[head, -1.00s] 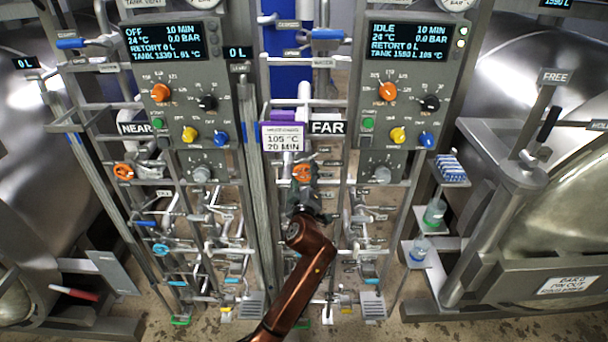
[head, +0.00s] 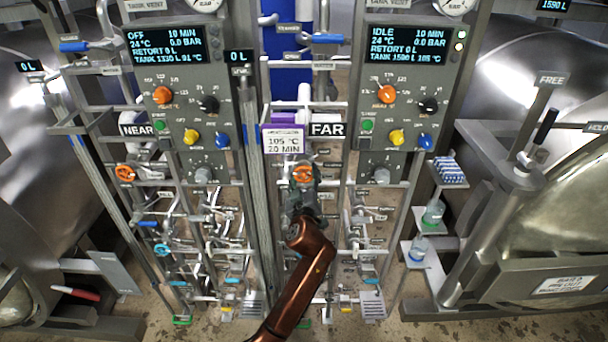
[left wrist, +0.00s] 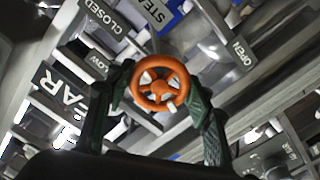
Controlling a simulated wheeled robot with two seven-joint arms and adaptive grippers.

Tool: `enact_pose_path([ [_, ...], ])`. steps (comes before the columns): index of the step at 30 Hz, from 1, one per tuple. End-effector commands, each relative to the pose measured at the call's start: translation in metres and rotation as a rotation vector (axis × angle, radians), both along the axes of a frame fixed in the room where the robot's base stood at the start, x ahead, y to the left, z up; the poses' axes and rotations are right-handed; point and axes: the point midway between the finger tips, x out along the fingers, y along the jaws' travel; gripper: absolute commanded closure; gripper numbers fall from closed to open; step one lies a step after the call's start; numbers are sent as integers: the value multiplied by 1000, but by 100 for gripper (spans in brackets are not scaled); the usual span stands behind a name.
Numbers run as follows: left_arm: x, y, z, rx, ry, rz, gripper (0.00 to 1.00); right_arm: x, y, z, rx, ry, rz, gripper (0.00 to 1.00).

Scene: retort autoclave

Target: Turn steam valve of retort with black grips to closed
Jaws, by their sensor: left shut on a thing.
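The orange steam valve handwheel (head: 303,174) sits on the pipework below the FAR sign (head: 327,129). It also shows in the left wrist view (left wrist: 160,67), with a STEAM label above it, a CLOSED label (left wrist: 104,15) to its upper left and an OPEN label (left wrist: 241,52) to its right. My left gripper (head: 304,184) is at this wheel, one dark green finger on each side, shut on its rim; the fingers also show in the left wrist view (left wrist: 160,95). The retort at the right (head: 560,185) has a black grip (head: 547,124). My right gripper is not in view.
A second orange handwheel (head: 125,173) is by the NEAR sign (head: 137,129). The retort at the left has a red grip (head: 76,293). Control panels (head: 412,85) and many pipes and small valves crowd around my arm. Bottles on shelves (head: 417,252) stand at the right.

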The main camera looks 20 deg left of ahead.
Motion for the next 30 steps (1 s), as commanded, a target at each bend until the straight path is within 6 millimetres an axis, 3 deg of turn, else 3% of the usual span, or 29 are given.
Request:
enact_pose_path([
  [30,0,2,2,930,270,1,76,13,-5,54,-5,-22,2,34],
])
